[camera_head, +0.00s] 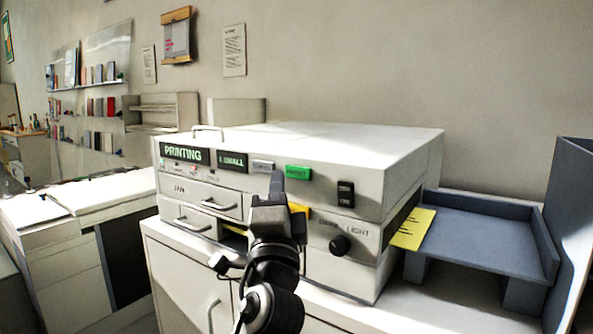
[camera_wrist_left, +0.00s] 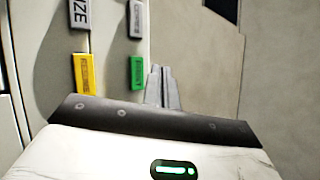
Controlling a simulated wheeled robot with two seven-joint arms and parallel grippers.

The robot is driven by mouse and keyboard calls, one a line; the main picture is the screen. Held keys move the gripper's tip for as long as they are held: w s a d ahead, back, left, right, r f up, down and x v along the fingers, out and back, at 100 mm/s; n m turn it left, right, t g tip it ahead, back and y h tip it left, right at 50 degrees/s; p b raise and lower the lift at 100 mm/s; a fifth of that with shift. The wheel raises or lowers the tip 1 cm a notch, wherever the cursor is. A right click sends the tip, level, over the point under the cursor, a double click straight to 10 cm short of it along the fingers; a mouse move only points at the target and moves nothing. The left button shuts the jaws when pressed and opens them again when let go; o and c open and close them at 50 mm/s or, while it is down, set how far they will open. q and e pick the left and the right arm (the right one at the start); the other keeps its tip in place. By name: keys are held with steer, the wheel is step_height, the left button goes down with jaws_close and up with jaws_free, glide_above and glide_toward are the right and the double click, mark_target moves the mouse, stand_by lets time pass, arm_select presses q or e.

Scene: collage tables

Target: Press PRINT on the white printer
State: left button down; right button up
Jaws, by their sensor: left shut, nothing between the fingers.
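The white printer (camera_head: 300,140) stands on a white cabinet. Its displays read "PRINTING" (camera_head: 184,153) and "1 SMALL" (camera_head: 232,161). The green button (camera_head: 298,173) is on its upper front; it also shows in the left wrist view (camera_wrist_left: 137,72), its label too small to read surely. A yellow sheet (camera_head: 413,229) sticks out of the right side slot. My left gripper (camera_head: 277,184) is shut and empty, pointing up in front of the panel, just left of the green button in the head view. In the left wrist view its fingertips (camera_wrist_left: 158,72) are beside the green button; contact cannot be told. My right gripper is out of view.
A blue-grey tray (camera_head: 480,232) stands at the printer's right, under the yellow sheet. A yellow button (camera_wrist_left: 87,73) and grey buttons (camera_wrist_left: 136,18) are near the green one. A black knob (camera_head: 340,245) and drawer handles (camera_head: 220,205) stick out of the front.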

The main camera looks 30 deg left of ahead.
arm_select(q)
steer(key=shift+s+a, duration=0.15)
steer(key=shift+s, duration=1.15)
steer(key=s+f+n+g+h, duration=0.2)
steer(key=f+n+g+h, duration=0.15)
steer(key=f, duration=0.85)
steer(key=s+f+n+g+h, duration=0.25)
steer(key=f+g, duration=0.25)
steer(key=f, duration=0.7)
steer(key=s+d+f+n+g+h, duration=0.1)
steer(key=s+d+f+g+h, duration=0.3)
steer(key=s+f, duration=0.45)
steer(key=s+d+f+n+g+h, duration=0.25)
steer(key=s+d+f+g, duration=0.25)
steer(key=s+f, duration=0.35)
steer(key=w+d+f+m+t+h, duration=0.1)
steer(key=w+d+f+t+h, duration=0.1)
steer(key=w+d+f+t, duration=0.3)
steer(key=shift+d+f+t+h, duration=0.25)
steer(key=shift+t+h, duration=0.1)
steer(key=shift+t, duration=0.5)
